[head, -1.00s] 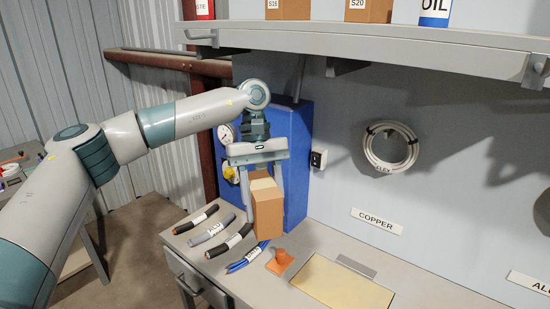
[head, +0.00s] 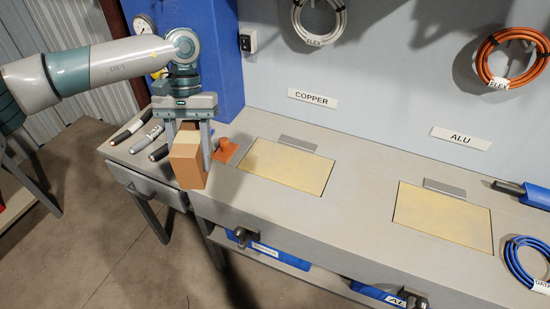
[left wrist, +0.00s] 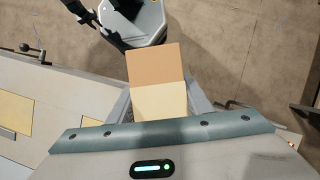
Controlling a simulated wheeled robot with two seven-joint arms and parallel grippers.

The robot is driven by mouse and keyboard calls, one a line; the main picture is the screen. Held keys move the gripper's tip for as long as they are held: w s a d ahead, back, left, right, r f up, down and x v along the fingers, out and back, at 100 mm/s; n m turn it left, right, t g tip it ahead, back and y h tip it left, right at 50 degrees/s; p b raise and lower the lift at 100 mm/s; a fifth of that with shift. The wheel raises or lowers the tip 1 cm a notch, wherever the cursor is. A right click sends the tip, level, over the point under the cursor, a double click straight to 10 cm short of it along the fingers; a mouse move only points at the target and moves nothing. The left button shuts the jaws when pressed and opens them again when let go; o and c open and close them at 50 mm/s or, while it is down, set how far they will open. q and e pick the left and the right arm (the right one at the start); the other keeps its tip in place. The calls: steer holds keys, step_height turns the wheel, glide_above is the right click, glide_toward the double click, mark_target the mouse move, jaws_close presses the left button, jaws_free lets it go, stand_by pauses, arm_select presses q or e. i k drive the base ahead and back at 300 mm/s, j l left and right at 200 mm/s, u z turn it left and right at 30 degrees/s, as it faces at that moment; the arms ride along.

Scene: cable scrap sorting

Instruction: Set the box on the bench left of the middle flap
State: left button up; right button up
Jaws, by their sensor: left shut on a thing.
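My left gripper (head: 190,140) is shut on a brown cardboard box (head: 188,168) with a paler strip on top. The box shows between the fingers in the left wrist view (left wrist: 156,64). It is at the left end of the bench (head: 235,195), over the front edge; I cannot tell whether it touches the bench. Two yellow flaps lie in the bench top: one under the COPPER sign (head: 285,167) and one under the ALU sign (head: 442,218). Both are right of the box. My right gripper is not seen.
An orange piece (head: 226,151) lies just right of the box. Several cable pieces (head: 134,128) lie left of it. A blue-handled tool (head: 528,193) and a blue cable coil (head: 520,262) are at the right. The bench between the two flaps is clear.

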mark_target(341, 205)
steer(key=l+z, duration=0.15)
steer(key=l, duration=0.25)
steer(key=i+l+z, duration=0.15)
steer(key=l, duration=0.25)
steer(key=l+z, duration=0.15)
steer(key=l, duration=0.3)
steer(key=i+l+z, duration=0.15)
steer(key=l, duration=0.2)
